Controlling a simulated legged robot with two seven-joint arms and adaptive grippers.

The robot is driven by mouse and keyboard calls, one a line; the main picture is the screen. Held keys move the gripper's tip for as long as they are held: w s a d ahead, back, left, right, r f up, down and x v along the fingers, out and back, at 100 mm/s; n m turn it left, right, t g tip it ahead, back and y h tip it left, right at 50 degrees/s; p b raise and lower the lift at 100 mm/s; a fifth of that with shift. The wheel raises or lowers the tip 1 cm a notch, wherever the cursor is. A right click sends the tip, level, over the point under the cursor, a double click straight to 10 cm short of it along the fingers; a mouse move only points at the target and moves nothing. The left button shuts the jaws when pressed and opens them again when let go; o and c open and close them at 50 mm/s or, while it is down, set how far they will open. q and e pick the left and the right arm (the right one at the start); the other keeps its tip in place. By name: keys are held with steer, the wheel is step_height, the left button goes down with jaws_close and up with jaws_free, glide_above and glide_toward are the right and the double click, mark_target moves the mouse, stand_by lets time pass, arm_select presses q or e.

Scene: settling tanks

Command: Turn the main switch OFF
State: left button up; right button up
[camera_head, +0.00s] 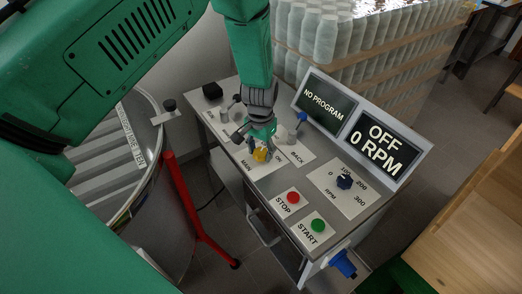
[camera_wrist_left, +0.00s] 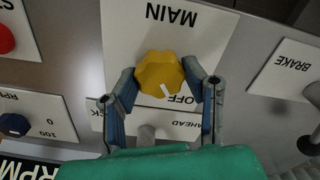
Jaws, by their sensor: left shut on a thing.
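The main switch is a yellow lobed knob (camera_head: 260,155) on a white plate marked MAIN on the console. My left gripper (camera_head: 259,150) comes down on it from above. In the left wrist view the yellow knob (camera_wrist_left: 160,76) sits between the two fingertips of my left gripper (camera_wrist_left: 162,82), which is shut on it from both sides. The knob's white mark points toward the lower right of its face, near the word OFF (camera_wrist_left: 182,98) on the plate. My right gripper is not in view.
The console (camera_head: 262,192) also bears a red STOP button (camera_head: 293,197), a green START button (camera_head: 317,226) and a blue RPM knob (camera_head: 344,182). A screen (camera_head: 378,146) reads OFF, 0 RPM. Wrapped bottles (camera_head: 345,45) stand behind, and a round drum (camera_head: 135,165) stands left.

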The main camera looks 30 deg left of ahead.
mark_target(261, 151)
arm_select(q)
steer(key=shift+w+r, duration=0.15)
steer(key=shift+w, duration=0.15)
steer(key=o, duration=1.1)
steer(key=shift+s, duration=0.1)
steer(key=shift+r, duration=0.3)
step_height(261, 151, up, 11)
steer(key=shift+r, duration=0.1)
